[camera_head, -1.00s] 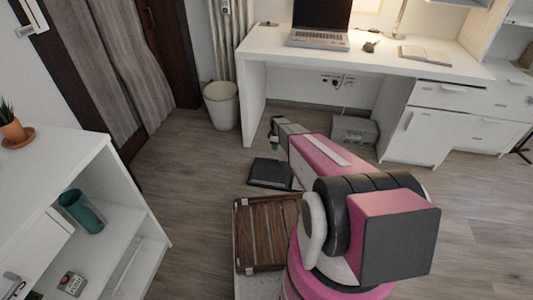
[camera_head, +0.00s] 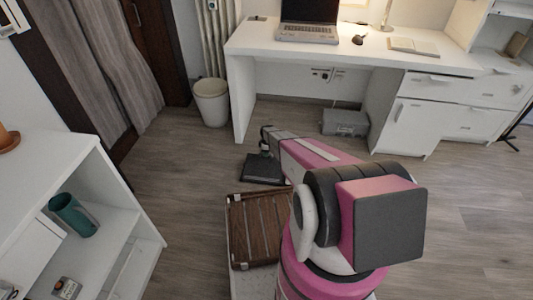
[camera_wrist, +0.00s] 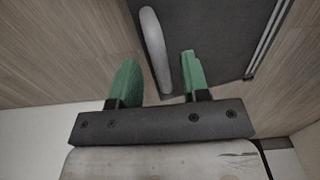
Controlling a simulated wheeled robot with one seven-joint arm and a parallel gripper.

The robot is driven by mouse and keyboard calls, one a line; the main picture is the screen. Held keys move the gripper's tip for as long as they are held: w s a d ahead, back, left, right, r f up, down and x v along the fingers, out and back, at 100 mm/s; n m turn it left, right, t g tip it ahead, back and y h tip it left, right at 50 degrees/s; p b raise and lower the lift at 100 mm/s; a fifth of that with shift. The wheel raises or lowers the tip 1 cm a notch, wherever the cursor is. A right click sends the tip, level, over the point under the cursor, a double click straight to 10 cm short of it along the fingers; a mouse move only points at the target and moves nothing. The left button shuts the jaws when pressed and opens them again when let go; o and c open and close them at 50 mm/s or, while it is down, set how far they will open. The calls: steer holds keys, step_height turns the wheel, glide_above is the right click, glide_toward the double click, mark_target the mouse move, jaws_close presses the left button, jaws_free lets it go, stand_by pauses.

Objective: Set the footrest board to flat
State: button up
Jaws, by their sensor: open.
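The footrest is a dark, low, flat-looking board (camera_head: 262,169) on the wood floor in front of the desk. Its exact tilt is hard to tell. My gripper (camera_head: 266,139) reaches out over its far part, partly hidden by my forearm. In the wrist view a dark panel (camera_wrist: 205,40), seemingly the footrest board, fills the upper middle. A light grey rounded bar (camera_wrist: 154,50) stands out against it. My open green-tipped gripper (camera_wrist: 160,80) has one fingertip on each side of the bar's lower end, without clear contact.
A brown slatted wooden tray (camera_head: 256,232) lies close by my arm. A white desk (camera_head: 238,95) stands behind, with a grey box (camera_head: 345,123) beneath it and a white bin (camera_head: 212,103) to its left. A white shelf (camera_head: 100,165) stands at left. Floor at right is clear.

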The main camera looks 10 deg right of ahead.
steer(key=shift+f, duration=0.15)
jaws_close()
steer(key=shift+g, duration=0.7)
steer(key=shift+w+d+f, duration=0.1)
steer(key=shift+w+f, duration=0.2)
steer(key=shift+f, duration=0.35)
steer(key=shift+w+d+f, duration=0.1)
steer(key=shift+w+f, duration=0.2)
steer(key=shift+f, duration=0.4)
steer(key=shift+w+d+f, duration=0.1)
steer(key=shift+w+f, duration=0.2)
steer(key=shift+f, duration=0.35)
jaws_free()
steer(key=shift+f, duration=0.1)
steer(key=shift+r, duration=0.2)
step_height(320, 180, up, 10)
steer(key=w, duration=0.1)
steer(key=shift+d+r, duration=0.15)
steer(key=shift+r, duration=0.1)
